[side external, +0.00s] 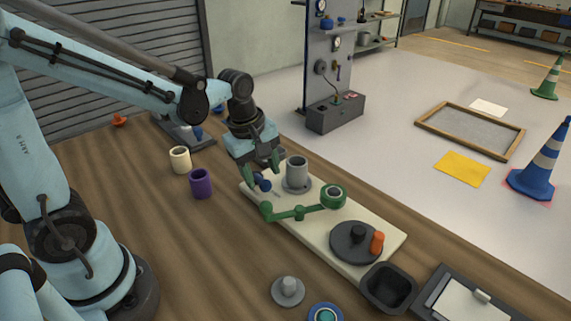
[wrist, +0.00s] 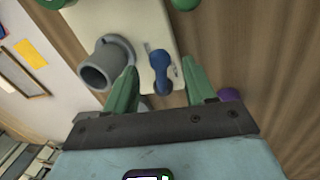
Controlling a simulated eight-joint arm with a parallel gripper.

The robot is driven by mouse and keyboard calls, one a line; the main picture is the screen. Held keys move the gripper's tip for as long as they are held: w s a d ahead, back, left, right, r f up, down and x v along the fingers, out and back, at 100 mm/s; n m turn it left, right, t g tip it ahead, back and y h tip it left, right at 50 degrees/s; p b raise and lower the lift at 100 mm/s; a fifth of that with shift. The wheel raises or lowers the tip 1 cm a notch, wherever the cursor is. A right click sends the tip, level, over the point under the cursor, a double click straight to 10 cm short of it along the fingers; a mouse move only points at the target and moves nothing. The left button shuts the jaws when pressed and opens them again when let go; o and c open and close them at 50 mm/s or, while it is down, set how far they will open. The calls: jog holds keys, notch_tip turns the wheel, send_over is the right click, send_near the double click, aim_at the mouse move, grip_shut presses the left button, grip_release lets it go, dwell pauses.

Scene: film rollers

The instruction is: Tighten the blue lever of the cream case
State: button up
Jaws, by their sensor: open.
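The cream case (side external: 386,232) is a flat slab on the wooden table; its end also shows in the wrist view (wrist: 110,15). The small blue lever (side external: 263,184) sits at the case's far left end. In the wrist view the blue lever (wrist: 161,78) has a round knob at each end and lies between my fingers. My gripper (side external: 263,170) is open above that end of the case, with its green fingers pointing down. In the wrist view my gripper (wrist: 160,66) has one finger on each side of the lever; I cannot tell whether either touches it.
On the case stand a grey hollow cylinder (side external: 297,170), close beside my gripper, a green jointed arm (side external: 300,213) and a dark disc (side external: 347,241) with an orange knob (side external: 377,242). Purple (side external: 200,184) and cream (side external: 180,159) cups stand left. A black bin (side external: 389,288) adjoins the near end.

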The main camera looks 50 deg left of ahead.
aim_at(264, 181)
jog(key=shift+w+f, duration=0.25)
jog(key=shift+f, duration=0.95)
jog(key=shift+w+f, duration=0.25)
jog(key=shift+f, duration=0.95)
grip_shut()
